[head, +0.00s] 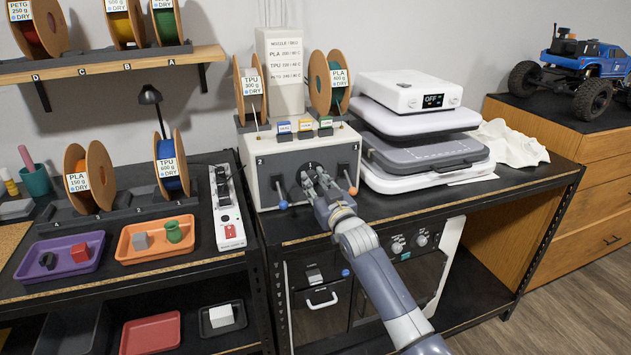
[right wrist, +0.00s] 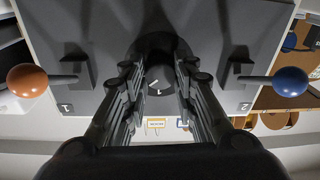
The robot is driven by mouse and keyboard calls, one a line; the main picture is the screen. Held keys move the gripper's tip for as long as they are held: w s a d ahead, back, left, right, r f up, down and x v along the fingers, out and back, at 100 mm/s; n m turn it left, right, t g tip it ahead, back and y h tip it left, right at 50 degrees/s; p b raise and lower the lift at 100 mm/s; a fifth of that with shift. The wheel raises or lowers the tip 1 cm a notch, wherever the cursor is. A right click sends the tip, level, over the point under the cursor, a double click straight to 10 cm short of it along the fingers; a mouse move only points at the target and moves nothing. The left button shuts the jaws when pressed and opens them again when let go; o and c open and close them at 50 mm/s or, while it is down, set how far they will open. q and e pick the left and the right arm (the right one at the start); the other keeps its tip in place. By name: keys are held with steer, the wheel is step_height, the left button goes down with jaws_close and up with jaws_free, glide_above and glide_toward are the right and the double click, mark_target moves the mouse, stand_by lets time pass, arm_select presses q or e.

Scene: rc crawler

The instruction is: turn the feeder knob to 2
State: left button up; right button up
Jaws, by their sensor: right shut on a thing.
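The feeder is a white box with a dark front panel (head: 268,178) in the middle of the head view. Its round dark knob (right wrist: 158,50) is in the centre of the panel, between levers marked 2 and 1. My right gripper (head: 314,180) reaches up to the panel and covers most of the knob in the head view. In the right wrist view, which is upside down, the fingers of my right gripper (right wrist: 158,78) are shut on the knob from both sides. Small white marks show between them, but I cannot tell the knob's setting. My left gripper is not in view.
A lever with a blue ball (head: 283,205) and one with an orange ball (head: 353,190) flank the knob closely. Two spools, including TPU (head: 252,88) and PLA (head: 338,85), stand on the feeder. A stacked grey-white device (head: 425,150) is at its right, a power strip (head: 228,210) at its left.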

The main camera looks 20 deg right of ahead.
steer(key=shift+m, duration=1)
steer(key=o, duration=1.1)
steer(key=shift+s+f, duration=0.1)
steer(key=shift+s, duration=0.25)
steer(key=s, duration=0.7)
steer(key=s+d, duration=0.1)
steer(key=s, duration=0.3)
steer(key=shift+s+f, duration=0.1)
steer(key=shift+f, duration=0.2)
